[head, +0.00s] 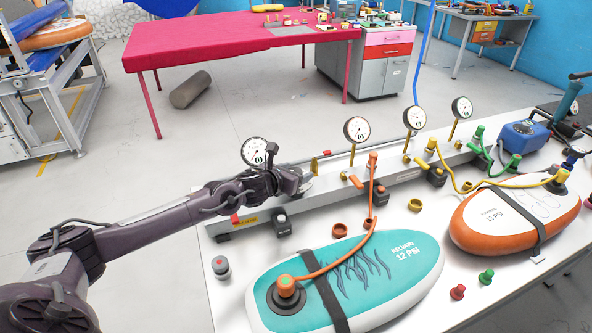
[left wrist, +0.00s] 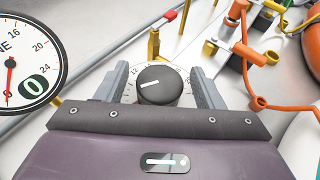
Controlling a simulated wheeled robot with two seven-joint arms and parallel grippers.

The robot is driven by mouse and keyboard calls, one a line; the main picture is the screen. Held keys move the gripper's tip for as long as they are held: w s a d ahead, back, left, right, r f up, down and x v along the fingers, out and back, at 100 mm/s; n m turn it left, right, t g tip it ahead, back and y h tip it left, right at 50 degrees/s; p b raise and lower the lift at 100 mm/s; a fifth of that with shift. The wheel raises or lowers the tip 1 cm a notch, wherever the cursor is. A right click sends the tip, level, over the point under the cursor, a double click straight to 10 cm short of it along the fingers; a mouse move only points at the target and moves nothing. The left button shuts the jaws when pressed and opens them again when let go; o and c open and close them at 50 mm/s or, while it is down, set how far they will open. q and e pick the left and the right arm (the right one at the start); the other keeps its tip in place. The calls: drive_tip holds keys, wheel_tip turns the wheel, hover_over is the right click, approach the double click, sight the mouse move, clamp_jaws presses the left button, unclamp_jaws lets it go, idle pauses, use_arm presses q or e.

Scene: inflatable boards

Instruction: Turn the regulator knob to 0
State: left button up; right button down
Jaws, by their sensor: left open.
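The regulator knob (left wrist: 159,86) is black and round with a white pointer line that points left and slightly down. It sits on a pale dial (left wrist: 133,72) with printed numbers, mostly hidden by the knob and my gripper. My left gripper (left wrist: 161,80) is open, with one grey finger on each side of the knob and a visible gap to each. In the head view the left gripper (head: 306,180) is over the left part of the long grey rail (head: 335,186), and hides the knob. A pressure gauge (left wrist: 27,62) with a red needle stands at the left. My right gripper is out of view.
Several gauges, including a near one (head: 255,151), stand along the rail. An orange hose (head: 340,256) runs from the rail to a teal board (head: 395,262). An orange board (head: 515,215) lies at the right. Loose fittings, including a yellow ring (head: 415,205), lie on the white table.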

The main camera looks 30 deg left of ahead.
use_arm(q)
drive_tip(key=shift+w+f, duration=0.1)
drive_tip(key=shift+w, duration=0.1)
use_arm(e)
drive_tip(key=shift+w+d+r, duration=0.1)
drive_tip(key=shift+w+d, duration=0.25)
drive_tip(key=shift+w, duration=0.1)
